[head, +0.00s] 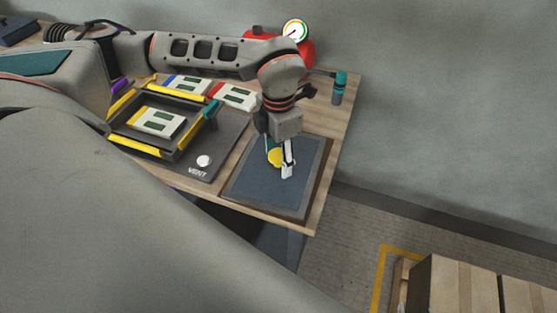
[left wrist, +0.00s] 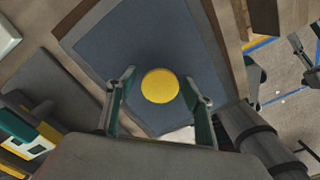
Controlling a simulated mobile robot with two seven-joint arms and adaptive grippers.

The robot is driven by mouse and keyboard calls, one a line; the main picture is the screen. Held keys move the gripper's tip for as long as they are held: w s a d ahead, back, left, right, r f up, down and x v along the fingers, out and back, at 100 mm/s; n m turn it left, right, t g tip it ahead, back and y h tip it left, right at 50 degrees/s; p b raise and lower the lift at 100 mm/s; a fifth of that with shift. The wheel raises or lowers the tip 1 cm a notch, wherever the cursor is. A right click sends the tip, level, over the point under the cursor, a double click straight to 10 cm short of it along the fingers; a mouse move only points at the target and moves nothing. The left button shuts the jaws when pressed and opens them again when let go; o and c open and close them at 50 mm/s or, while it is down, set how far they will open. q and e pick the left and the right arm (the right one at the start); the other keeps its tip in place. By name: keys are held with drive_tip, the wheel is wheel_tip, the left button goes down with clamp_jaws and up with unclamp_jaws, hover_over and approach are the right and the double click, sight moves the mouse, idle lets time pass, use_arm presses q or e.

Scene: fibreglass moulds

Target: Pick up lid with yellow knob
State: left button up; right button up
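The lid (head: 250,188) is a flat blue-grey panel with a dark border, lying at the near right corner of the wooden table. Its round yellow knob (head: 274,158) stands near the middle. My left gripper (head: 279,163) points down over the lid, with the knob between its fingers and partly covered by them. In the left wrist view the yellow knob (left wrist: 160,86) shows between the two spread teal-padded fingers (left wrist: 160,92), with a gap on each side. The gripper is open and holds nothing. I cannot tell the exact height of the fingertips. My right gripper is not clearly seen.
Left of the lid is a dark base with a yellow-edged frame (head: 165,153), marked VENT beside a white knob (head: 204,161). Moulded panels (head: 234,96) lie behind it. A red tank with a gauge (head: 296,31) and a teal-capped tool (head: 338,88) stand at the back.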

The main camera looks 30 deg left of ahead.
sight(279, 155)
use_arm(q)
clamp_jaws()
drive_tip(key=shift+r, duration=0.15)
wheel_tip(279, 155, up, 20)
idle(0.4)
